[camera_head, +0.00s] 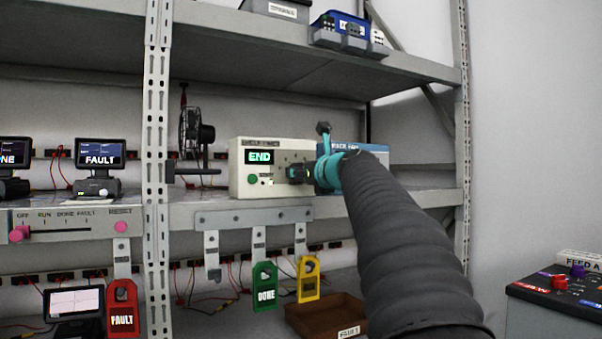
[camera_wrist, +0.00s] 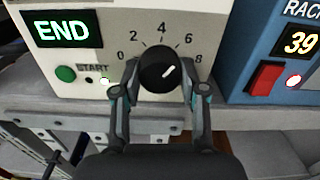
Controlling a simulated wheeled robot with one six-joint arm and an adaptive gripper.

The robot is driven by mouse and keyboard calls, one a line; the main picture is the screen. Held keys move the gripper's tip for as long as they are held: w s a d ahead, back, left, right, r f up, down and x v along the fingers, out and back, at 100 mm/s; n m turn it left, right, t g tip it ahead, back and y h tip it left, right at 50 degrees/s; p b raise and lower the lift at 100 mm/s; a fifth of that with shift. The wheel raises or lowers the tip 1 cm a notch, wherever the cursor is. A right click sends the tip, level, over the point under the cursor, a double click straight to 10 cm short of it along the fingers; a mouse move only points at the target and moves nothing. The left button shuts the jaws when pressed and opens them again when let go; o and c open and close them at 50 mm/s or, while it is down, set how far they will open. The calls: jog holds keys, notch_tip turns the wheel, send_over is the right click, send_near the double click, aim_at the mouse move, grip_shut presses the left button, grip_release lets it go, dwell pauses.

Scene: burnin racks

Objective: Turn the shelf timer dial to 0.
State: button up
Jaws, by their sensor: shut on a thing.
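The shelf timer (camera_head: 238,178) is a cream box on the middle shelf. Its green display reads END, and it also fills the upper left of the wrist view (camera_wrist: 105,85). Its black round dial (camera_wrist: 158,66) has a scale marked 0, 2, 4, 6, 8. The white pointer mark slants up and right, roughly toward the 6. My gripper (camera_wrist: 160,82) has a finger on each side of the dial and is shut on it; it also shows at the timer's front in the head view (camera_head: 299,173), where it hides the dial.
A blue box (camera_wrist: 262,50) with a red switch and a 39 readout stands just right of the timer. FAULT, DONE and yellow tags hang below the shelf edge.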

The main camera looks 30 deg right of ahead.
jog(key=n+b, duration=0.5)
jog(key=n, duration=1.8)
jog(key=shift+d+r+b, duration=0.1)
jog(key=shift+r+b, duration=0.05)
jog(key=shift+b, duration=0.25)
jog(key=o, duration=1.1)
jog(key=s, duration=1.2)
jog(key=shift+d, duration=0.2)
